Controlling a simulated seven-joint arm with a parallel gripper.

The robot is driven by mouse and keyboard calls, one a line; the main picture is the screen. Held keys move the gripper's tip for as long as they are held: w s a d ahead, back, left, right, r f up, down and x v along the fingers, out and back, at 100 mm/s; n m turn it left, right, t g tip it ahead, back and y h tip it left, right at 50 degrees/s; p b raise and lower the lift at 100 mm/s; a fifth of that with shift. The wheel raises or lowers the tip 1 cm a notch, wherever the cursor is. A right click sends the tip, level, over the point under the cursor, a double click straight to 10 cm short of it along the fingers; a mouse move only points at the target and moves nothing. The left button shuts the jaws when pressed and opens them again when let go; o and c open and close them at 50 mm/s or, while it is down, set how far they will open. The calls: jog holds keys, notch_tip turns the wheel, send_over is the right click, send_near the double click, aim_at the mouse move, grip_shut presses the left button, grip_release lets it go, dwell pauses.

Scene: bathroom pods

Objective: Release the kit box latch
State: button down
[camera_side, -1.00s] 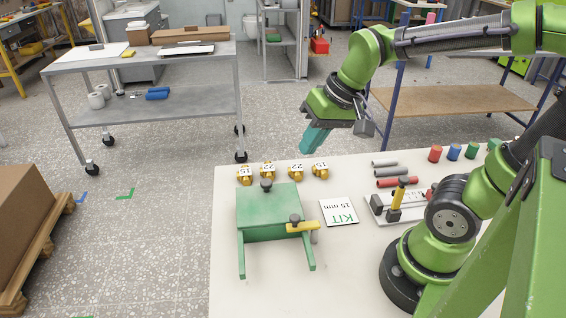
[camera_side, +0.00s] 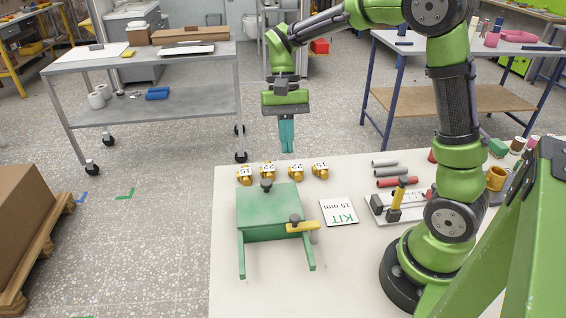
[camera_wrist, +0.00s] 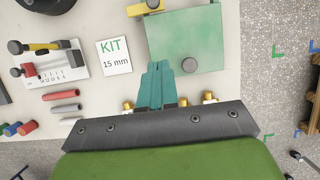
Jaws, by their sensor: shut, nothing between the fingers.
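The green kit box (camera_side: 270,208) stands on the white table with its lid down. A dark round knob (camera_side: 266,185) sits on the lid near the back edge. A yellow latch (camera_side: 303,227) with a dark knob lies across the box's front right corner. The latch also shows at the top of the wrist view (camera_wrist: 150,7), beside the box (camera_wrist: 185,40). My gripper (camera_side: 287,150) points down with its teal fingers together and empty. It hangs above the back edge of the table, behind the box and apart from it.
Several brass fittings (camera_side: 268,170) with number tags stand in a row behind the box. A KIT 15 mm card (camera_side: 338,212) lies to its right. Beyond it are a tool tray (camera_side: 378,206) and grey and red tubes (camera_side: 397,182).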

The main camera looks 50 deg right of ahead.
send_near(304, 222)
jog(key=w+f, duration=0.3)
jog(key=shift+w+d+f, duration=0.25)
jog(key=shift+w+f, duration=0.05)
jog(key=shift+w, duration=0.05)
jog(key=shift+s+a+f, duration=0.1)
jog(key=shift+s+a, duration=1)
jog(key=shift+a, duration=0.05)
jog(key=shift+s+a, duration=0.3)
